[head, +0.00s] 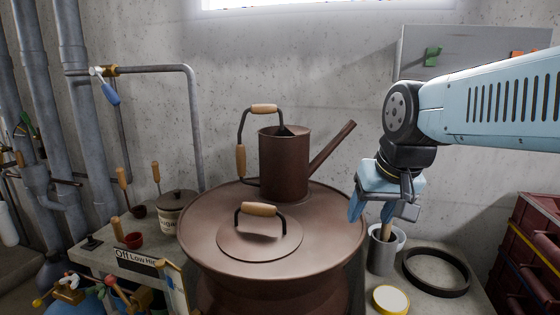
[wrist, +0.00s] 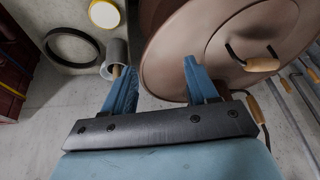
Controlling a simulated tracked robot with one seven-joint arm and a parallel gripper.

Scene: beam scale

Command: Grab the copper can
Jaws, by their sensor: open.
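The copper can (head: 284,165) is a brown watering can with a long spout pointing up to the right and a wood-gripped handle on its left. It stands upright on the round brown vessel (head: 330,235), behind the lid with a wooden handle (head: 258,210). My gripper (head: 378,211) is open and empty, to the right of the can and below its spout tip, apart from it. In the wrist view my open fingers (wrist: 161,66) reach toward the vessel's rim (wrist: 163,85). The can's body cannot be made out there.
A grey cup (head: 382,254) with a wooden-handled tool stands below my gripper, beside a dark ring (head: 436,272) and a yellow-rimmed white lid (head: 390,300). Red drawers (head: 535,245) stand at right. A lidded jar (head: 172,215) and tools crowd the left. Pipes line the wall.

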